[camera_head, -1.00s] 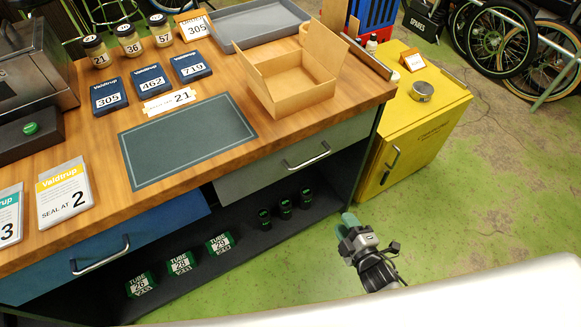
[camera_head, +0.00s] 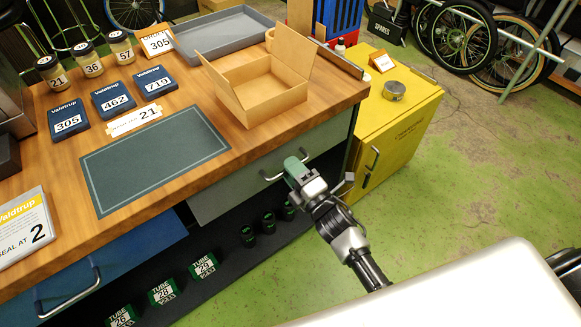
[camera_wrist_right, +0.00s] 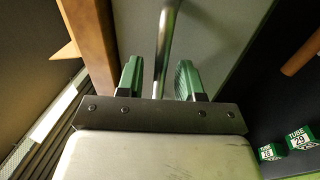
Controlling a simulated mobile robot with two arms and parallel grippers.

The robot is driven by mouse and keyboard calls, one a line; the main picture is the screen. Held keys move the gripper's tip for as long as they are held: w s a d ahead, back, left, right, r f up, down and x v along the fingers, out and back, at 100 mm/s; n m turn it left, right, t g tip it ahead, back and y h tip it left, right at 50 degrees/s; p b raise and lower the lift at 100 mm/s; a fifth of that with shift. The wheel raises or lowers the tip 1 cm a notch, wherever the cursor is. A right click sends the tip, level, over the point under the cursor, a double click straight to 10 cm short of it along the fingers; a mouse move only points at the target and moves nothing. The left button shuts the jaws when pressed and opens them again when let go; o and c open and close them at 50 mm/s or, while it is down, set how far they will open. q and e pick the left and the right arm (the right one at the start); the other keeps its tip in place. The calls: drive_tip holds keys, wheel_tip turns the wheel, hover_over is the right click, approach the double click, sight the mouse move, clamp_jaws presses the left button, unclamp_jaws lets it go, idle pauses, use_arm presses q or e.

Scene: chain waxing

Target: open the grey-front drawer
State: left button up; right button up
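The grey-front drawer (camera_head: 228,190) is under the right part of the wooden workbench and looks shut. Its metal bar handle (camera_head: 270,177) is partly hidden by my right gripper (camera_head: 292,166). In the right wrist view, the two green fingertips of my right gripper (camera_wrist_right: 160,80) are apart, with the handle bar (camera_wrist_right: 165,50) running between them. I see a gap on both sides of the bar, so the gripper is open around or just in front of it. My left gripper is not in view.
A blue-front drawer (camera_head: 110,262) is at the left of the bench. An open cardboard box (camera_head: 262,97) stands on top near the front edge. A yellow cabinet (camera_head: 400,125) is to the right. Tube boxes (camera_head: 163,292) sit on the lower shelf.

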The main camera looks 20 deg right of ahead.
drive_tip(key=shift+w+a, duration=0.1)
drive_tip(key=shift+w, duration=0.2)
clamp_jaws()
drive_tip(key=shift+s, duration=0.15)
